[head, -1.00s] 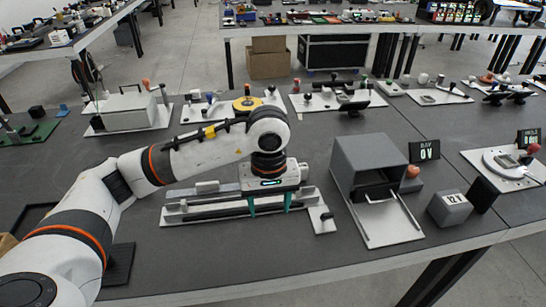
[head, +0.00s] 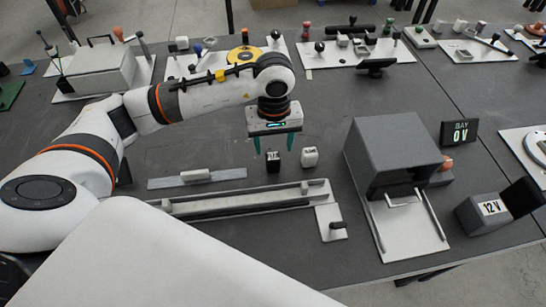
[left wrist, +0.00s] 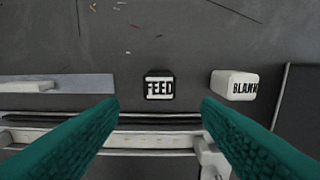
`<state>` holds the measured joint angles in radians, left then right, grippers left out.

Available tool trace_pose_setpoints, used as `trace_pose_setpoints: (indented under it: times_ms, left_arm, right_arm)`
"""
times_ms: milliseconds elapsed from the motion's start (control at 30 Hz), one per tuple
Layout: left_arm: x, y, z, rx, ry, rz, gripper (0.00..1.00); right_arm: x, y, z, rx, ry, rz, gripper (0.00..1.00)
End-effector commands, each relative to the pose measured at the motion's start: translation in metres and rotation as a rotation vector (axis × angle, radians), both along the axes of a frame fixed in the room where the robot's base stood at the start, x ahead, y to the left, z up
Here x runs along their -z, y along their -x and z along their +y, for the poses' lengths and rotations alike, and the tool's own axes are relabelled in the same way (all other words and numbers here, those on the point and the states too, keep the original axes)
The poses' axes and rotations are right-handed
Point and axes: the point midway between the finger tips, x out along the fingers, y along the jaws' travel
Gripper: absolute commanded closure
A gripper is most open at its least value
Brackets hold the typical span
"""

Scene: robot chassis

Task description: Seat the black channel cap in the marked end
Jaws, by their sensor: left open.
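The black cap (head: 273,160), marked FEED, stands on the table behind the channel. In the left wrist view the cap (left wrist: 159,85) lies centred between the fingers, beyond their tips. A white cap (head: 310,157) marked BLANK stands just to its right; it also shows in the left wrist view (left wrist: 233,86). The long pale channel (head: 240,203) lies in front of both, with a small plate and black-handled knob (head: 337,226) at its right end. I cannot make out a mark on either end. My left gripper (head: 275,147) is open, pointing down above the black cap.
A flat grey bar with a raised block (head: 198,177) lies left of the caps, behind the channel. A grey open-fronted box (head: 392,155) stands to the right, with a 12 V box (head: 488,208) beyond it.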

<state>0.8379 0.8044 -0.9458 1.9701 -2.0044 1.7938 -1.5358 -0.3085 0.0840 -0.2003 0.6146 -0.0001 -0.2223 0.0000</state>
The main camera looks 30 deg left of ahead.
Motion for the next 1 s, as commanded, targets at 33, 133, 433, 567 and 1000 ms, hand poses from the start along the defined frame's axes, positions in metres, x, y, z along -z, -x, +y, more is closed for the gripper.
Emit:
trace_pose_setpoints:
  times_ms: [33,133,433,567,1000]
  left_arm:
    - [0.005,0.000,0.000,0.000,0.000,0.002,0.42]
    - [0.012,0.000,0.000,0.000,0.000,0.001,0.42]
    - [0.049,-0.003,0.004,0.000,0.000,0.004,0.42]
    - [0.062,-0.004,0.004,0.000,0.000,0.001,0.42]
    - [0.064,-0.004,0.005,0.001,-0.001,-0.001,0.71]
  right_arm:
    - [-0.002,-0.001,0.000,0.001,0.001,-0.001,0.64]
    - [-0.003,-0.003,0.000,0.001,0.000,-0.005,0.64]
    - [-0.016,-0.013,0.001,0.002,-0.003,-0.022,0.64]
    - [-0.017,-0.013,0.003,0.003,-0.005,-0.021,0.64]
    - [-0.016,-0.011,0.007,0.003,-0.009,-0.017,0.64]
